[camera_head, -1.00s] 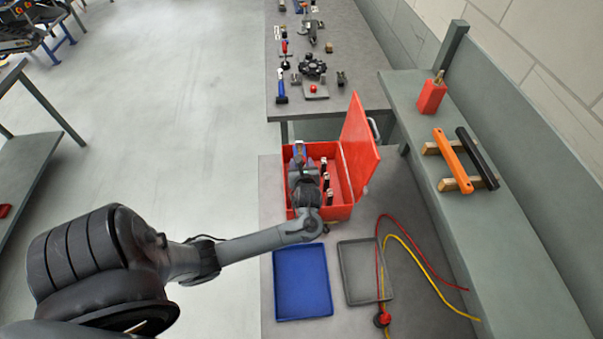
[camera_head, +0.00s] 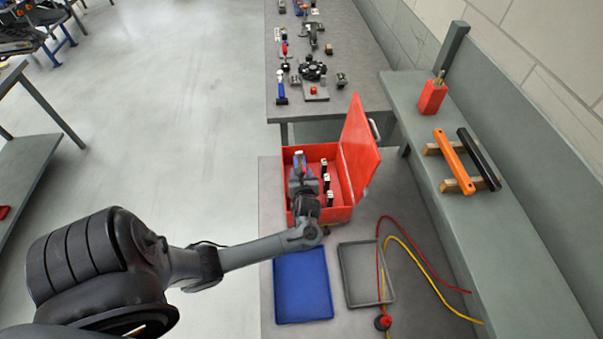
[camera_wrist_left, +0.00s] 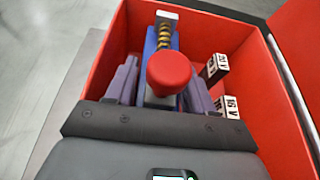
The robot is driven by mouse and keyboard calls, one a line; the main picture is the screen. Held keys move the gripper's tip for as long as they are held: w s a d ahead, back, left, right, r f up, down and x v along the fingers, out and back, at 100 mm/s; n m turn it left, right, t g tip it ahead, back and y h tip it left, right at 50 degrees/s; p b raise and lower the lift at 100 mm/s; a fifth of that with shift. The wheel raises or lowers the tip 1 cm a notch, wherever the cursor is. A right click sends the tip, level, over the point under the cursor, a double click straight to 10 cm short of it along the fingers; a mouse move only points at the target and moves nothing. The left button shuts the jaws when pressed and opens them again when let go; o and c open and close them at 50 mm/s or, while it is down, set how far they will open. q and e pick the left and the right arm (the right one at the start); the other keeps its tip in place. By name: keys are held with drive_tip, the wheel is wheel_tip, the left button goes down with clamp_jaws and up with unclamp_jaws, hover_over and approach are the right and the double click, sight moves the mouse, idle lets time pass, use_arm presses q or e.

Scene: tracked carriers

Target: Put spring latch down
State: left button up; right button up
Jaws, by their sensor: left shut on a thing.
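The spring latch (camera_wrist_left: 161,50) has a blue body, a coiled spring with a pale end block, and a red knob. My left gripper (camera_wrist_left: 163,92) is shut on it, with one finger on each side of the blue body. In the head view the latch (camera_head: 299,161) shows at the left side of the open red box (camera_head: 349,213), and my left gripper (camera_head: 302,182) is over that side. In the wrist view the latch is within the red walls (camera_wrist_left: 222,27). Whether it touches the floor is hidden. My right gripper is out of view.
Black blocks with white labels (camera_head: 326,180) stand in the box, right of the gripper. The raised red lid (camera_head: 359,150) is on the right. A blue tray (camera_head: 302,285) and a grey tray (camera_head: 364,273) lie nearer, beside red and yellow cables (camera_head: 421,262).

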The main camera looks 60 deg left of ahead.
use_arm(q)
drive_tip(key=o, duration=1.4)
drive_tip(key=shift+f, duration=0.1)
drive_tip(key=shift+r, duration=0.35)
drive_tip(key=shift+p+v, duration=2.05)
drive_tip(key=shift+v, duration=4)
drive_tip(key=shift+r, duration=0.15)
